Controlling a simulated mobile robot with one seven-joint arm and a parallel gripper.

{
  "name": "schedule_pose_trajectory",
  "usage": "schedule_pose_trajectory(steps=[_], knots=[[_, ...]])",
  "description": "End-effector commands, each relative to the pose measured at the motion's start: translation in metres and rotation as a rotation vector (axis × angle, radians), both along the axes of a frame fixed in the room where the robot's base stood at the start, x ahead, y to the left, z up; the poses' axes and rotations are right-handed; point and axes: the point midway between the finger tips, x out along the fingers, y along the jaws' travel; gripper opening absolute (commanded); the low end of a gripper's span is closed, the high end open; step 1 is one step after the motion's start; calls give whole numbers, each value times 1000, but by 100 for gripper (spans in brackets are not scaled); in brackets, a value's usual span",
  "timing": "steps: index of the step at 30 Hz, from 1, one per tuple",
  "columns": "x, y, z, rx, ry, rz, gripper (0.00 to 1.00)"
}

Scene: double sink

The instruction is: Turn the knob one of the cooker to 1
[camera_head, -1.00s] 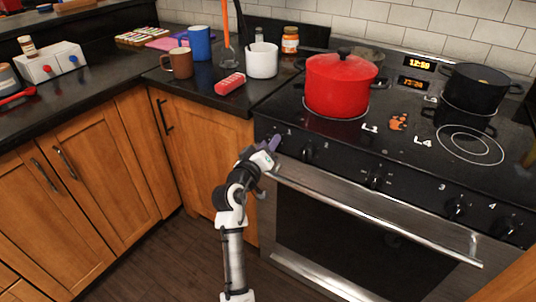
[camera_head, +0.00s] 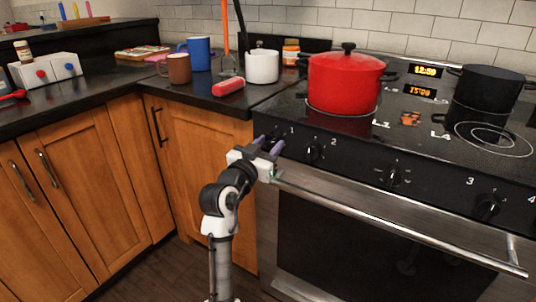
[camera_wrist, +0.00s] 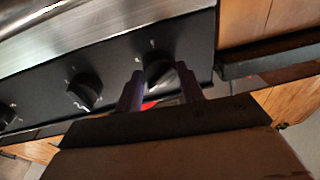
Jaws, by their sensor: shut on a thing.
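The cooker (camera_head: 390,235) has a black front panel with a row of black knobs above a steel oven handle. Knob one (camera_head: 271,140) is at the panel's left end, beside the label 1, partly hidden by my gripper. My gripper (camera_head: 268,145) is at this knob, with one purple finger on each side of it. The wrist view shows the dark knob (camera_wrist: 158,70) between my fingertips (camera_wrist: 160,80), and the gripper is shut on it. The pointer's exact setting is too hard to make out.
Knob two (camera_head: 313,152) is just to the right, with other knobs farther along. The oven handle (camera_head: 390,220) runs below the panel. A red pot (camera_head: 343,85) and a black pot (camera_head: 488,88) stand on the cooktop. Mugs and a white cup (camera_head: 262,67) stand on the left counter.

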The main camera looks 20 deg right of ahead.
Motion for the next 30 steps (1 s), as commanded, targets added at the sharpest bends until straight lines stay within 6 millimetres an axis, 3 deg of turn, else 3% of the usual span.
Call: schedule_pose_trajectory(steps=[18,19,23,30], knots=[[0,0,1,24,-31,1,15],[0,0,1,23,-32,0,42],[0,0,1,23,-30,0,59],[0,0,0,23,-30,0,59]])
